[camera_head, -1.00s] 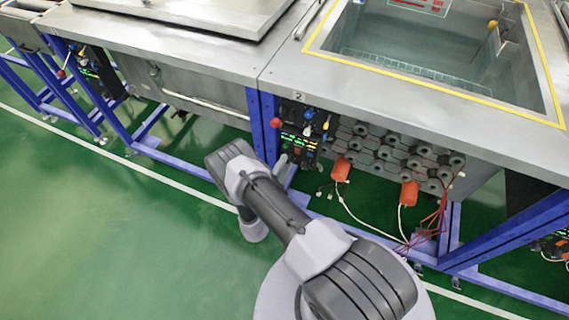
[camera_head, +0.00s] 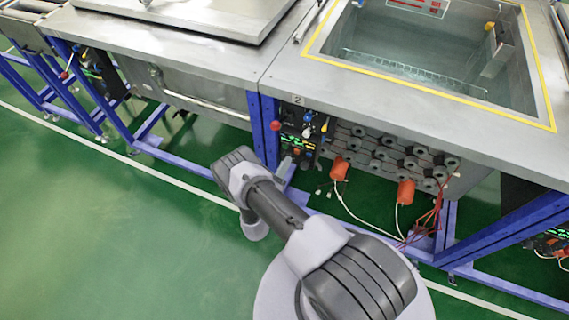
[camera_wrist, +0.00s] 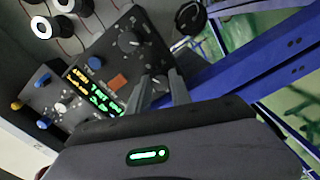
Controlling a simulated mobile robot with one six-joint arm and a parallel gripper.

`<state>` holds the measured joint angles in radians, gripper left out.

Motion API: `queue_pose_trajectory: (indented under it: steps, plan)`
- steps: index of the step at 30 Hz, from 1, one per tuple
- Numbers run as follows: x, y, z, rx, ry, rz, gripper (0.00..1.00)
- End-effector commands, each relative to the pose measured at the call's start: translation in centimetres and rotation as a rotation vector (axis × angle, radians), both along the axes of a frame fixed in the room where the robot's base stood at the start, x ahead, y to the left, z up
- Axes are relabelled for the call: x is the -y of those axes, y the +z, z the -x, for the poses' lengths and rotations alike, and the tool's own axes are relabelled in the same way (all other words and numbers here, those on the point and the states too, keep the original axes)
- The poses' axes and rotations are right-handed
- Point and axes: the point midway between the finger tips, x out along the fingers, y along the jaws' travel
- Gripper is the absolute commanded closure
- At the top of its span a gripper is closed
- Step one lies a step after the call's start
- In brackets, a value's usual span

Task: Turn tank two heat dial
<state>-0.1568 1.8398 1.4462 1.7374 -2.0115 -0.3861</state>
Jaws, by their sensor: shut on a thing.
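Tank two's black control panel (camera_head: 298,128) is under the front edge of the tank, below the number 2 label. In the wrist view, the panel (camera_wrist: 112,62) carries a black dial (camera_wrist: 130,42) with white scale marks, a green and yellow lit display and an orange square. My gripper (camera_wrist: 160,84) is at the panel, below that marked dial and right of the display. Its two fingers are close together, shut on what seems to be the heat dial, which they mostly hide. In the head view my arm reaches to the panel and the gripper is hardly visible.
Tank two (camera_head: 430,55) has a yellow-edged opening. A red knob (camera_head: 275,125) and a blue frame post (camera_head: 264,120) stand left of the panel. Orange plugs (camera_head: 338,169) with cables hang to its right. Green floor at the left is clear.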

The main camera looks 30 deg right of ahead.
Motion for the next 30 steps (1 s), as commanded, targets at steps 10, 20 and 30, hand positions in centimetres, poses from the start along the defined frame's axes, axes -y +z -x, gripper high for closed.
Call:
queue_pose_trajectory:
  steps: [10,20,30]
  plan:
    - [-0.05,-0.03,0.02,0.141,0.0,-0.111,1.0]
    - [-0.05,-0.1,0.02,0.186,0.0,-0.146,1.0]
    - [-0.05,-0.11,0.01,0.187,0.0,-0.147,1.0]
